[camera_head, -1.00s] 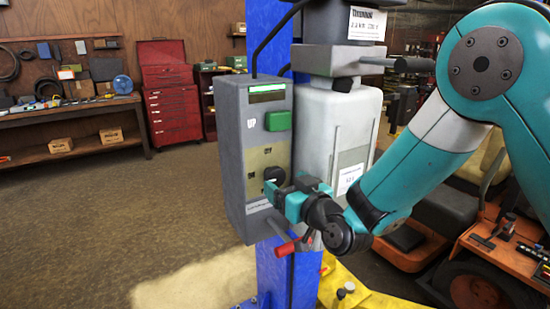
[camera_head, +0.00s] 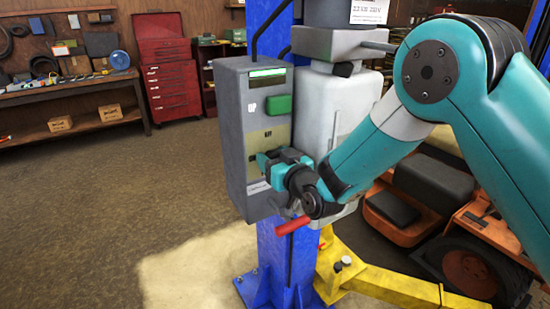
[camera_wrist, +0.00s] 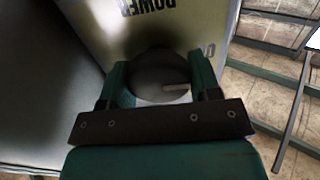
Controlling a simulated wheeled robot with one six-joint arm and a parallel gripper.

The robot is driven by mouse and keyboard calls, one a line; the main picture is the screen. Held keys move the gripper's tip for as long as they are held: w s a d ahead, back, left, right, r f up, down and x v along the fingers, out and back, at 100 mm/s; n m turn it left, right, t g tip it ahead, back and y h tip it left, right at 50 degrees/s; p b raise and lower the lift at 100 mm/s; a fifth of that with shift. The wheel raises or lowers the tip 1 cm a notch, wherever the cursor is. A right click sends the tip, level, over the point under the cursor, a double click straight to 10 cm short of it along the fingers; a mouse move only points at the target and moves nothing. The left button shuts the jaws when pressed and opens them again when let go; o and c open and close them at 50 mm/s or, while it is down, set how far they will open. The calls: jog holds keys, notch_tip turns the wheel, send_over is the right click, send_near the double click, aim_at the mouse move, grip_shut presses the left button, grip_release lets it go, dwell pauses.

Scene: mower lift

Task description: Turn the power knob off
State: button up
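The power knob (camera_wrist: 160,75) is dark and round with a pale pointer mark towards the right in the wrist view. It sits on the yellowish panel (camera_wrist: 165,30) under an upside-down "POWER" label. My gripper (camera_wrist: 161,80) is at the panel, one finger on each side of the knob. No clear gap shows between fingers and knob, but I cannot tell whether they press on it. In the head view my gripper (camera_head: 268,162) covers the knob on the grey control box (camera_head: 236,130).
A green button (camera_head: 278,105) and a lit display (camera_head: 267,72) are above the knob. A red-handled lever (camera_head: 292,226) is just below my gripper. The blue post (camera_head: 285,265), yellow lift arm (camera_head: 375,278) and orange mower (camera_head: 470,235) are nearby. Open floor lies to the left.

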jog(key=shift+m+b, duration=0.4)
jog(key=m+b, duration=0.2)
jog(key=m, duration=0.1)
jog(key=shift+d+f, duration=0.1)
jog(key=m+b, duration=0.3)
jog(key=m, duration=0.2)
jog(key=shift+w+d, duration=0.1)
jog(key=m+b, duration=0.2)
jog(key=m, duration=0.3)
jog(key=shift+f, duration=0.1)
jog(key=shift+w+d+m+b, duration=0.1)
jog(key=shift+m+b, duration=0.95)
jog(key=shift+m, duration=0.95)
jog(key=o, duration=0.9)
jog(key=shift+c, duration=0.2)
